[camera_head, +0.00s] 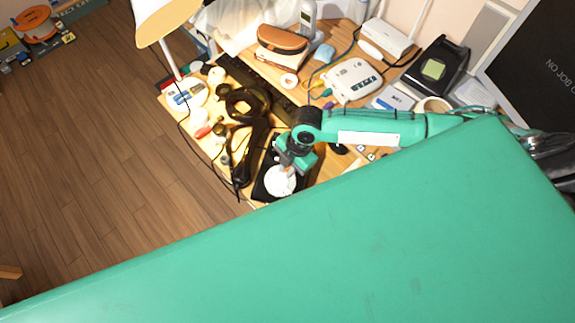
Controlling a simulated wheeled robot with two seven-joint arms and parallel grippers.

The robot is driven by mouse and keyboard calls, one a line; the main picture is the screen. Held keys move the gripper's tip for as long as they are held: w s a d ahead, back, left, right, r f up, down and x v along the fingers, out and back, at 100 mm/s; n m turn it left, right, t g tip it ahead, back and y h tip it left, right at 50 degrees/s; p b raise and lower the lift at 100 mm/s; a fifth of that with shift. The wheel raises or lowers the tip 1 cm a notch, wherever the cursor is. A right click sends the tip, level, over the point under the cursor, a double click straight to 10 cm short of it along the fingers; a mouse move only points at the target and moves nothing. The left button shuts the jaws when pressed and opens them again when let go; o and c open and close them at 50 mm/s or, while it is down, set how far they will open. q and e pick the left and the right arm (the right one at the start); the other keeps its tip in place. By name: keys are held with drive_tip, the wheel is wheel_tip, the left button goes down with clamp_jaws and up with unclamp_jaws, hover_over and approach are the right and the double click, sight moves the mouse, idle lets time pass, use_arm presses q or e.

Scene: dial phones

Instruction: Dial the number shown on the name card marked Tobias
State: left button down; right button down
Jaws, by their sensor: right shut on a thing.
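My right arm reaches in from the right, and its teal gripper (287,170) points down at a black phone body (262,187) near the desk's front edge. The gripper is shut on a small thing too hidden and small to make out. Its tips are over the round white dial (281,182) of that phone; I cannot tell whether they touch it. The gripper hides the dial's upper part. A black handset (243,150) with a cord lies left of the phone. No name card marked Tobias can be read. My left gripper is not in view.
A white push-button phone (353,80), a brown case (283,42), a black card-file-like device (437,68) and a monitor (535,65) stand farther back.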

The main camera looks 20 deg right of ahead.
drive_tip(key=shift+s+d+f, duration=0.1)
drive_tip(key=shift+s, duration=0.4)
drive_tip(key=shift+p, duration=0.3)
drive_tip(key=shift+s+f, duration=0.15)
drive_tip(key=shift+s, duration=0.4)
drive_tip(key=shift+f, duration=0.1)
drive_tip(key=shift+s+a+f+p, duration=0.2)
drive_tip(key=shift+s+a+p, duration=0.15)
drive_tip(key=shift+s+p, duration=0.15)
